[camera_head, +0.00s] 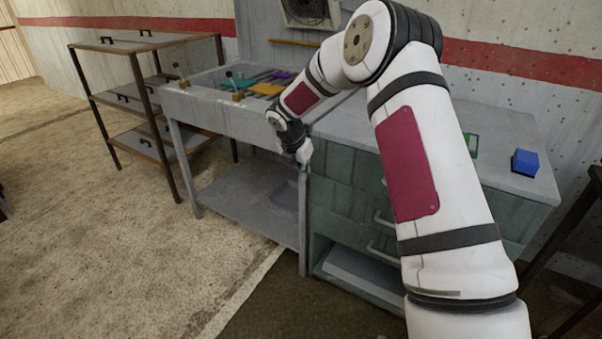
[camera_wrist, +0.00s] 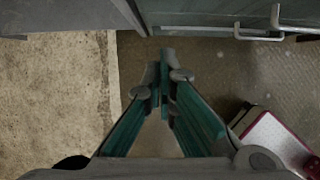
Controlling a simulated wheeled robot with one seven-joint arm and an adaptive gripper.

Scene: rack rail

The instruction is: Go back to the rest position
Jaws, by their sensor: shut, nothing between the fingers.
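My gripper (camera_head: 303,155) is at the end of my bent arm, in front of the grey workbench, close to where its left table part meets the drawer part. In the wrist view my gripper (camera_wrist: 166,75) points down over the floor, with its fingertips together and nothing between them. The floor below shows a pale part (camera_wrist: 60,90) on the left and a darker brown part (camera_wrist: 215,70) on the right.
The workbench (camera_head: 225,115) holds an orange piece (camera_head: 267,89) and other coloured parts. A blue block (camera_head: 524,162) sits on the right worktop. A drawer handle (camera_wrist: 275,16) juts out near my gripper. A shelf rack (camera_head: 150,42) stands left; the front floor is open.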

